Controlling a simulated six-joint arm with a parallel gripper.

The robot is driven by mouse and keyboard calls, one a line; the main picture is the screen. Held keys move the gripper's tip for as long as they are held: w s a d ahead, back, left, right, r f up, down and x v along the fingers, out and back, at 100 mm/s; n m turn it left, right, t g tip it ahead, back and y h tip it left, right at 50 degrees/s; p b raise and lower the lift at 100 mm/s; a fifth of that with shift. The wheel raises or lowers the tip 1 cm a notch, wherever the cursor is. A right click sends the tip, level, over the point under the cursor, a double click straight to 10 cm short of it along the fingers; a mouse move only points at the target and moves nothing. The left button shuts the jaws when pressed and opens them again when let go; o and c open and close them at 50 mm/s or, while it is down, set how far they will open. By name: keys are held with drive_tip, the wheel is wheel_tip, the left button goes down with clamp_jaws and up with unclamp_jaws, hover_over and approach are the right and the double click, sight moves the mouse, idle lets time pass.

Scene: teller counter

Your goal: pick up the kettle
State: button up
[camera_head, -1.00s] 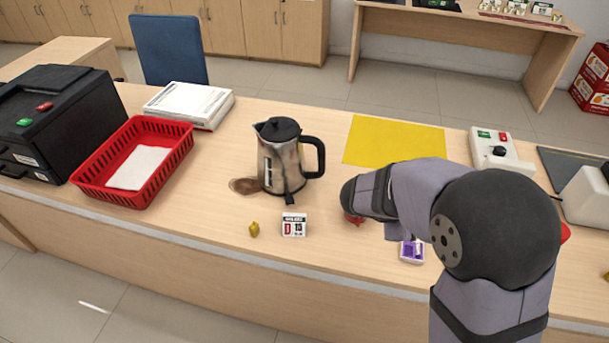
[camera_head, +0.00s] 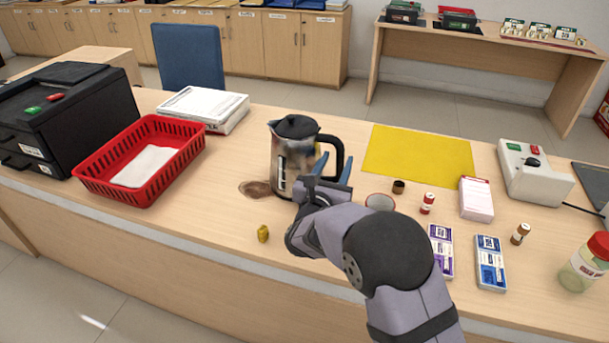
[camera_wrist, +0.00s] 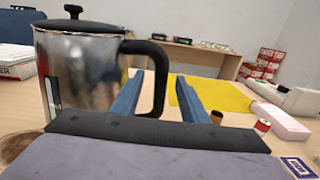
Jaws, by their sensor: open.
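The kettle (camera_head: 284,160) stands upright on the counter, a steel body with a black lid and a black handle on its right side. In the wrist view the kettle (camera_wrist: 85,75) fills the left side, and its handle curves down close to the left finger. My gripper (camera_head: 333,170) is open and empty, just in front of the handle in the head view. The kettle's lower right side is partly hidden by my gripper.
A brown stain (camera_head: 256,189) lies left of the kettle. A red basket (camera_head: 150,185) and white binders (camera_head: 205,106) are further left. A yellow mat (camera_head: 418,152) lies behind right. Small bottles, boxes and a jar (camera_head: 585,265) stand to the right. A small yellow object (camera_head: 263,233) is in front.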

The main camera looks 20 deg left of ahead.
drive_tip(key=shift+w+d, duration=0.15)
drive_tip(key=shift+w, duration=0.85)
drive_tip(key=shift+w+f+p, duration=0.1)
drive_tip(key=shift+w+p, duration=0.75)
drive_tip(key=shift+w, duration=1.9)
clamp_jaws()
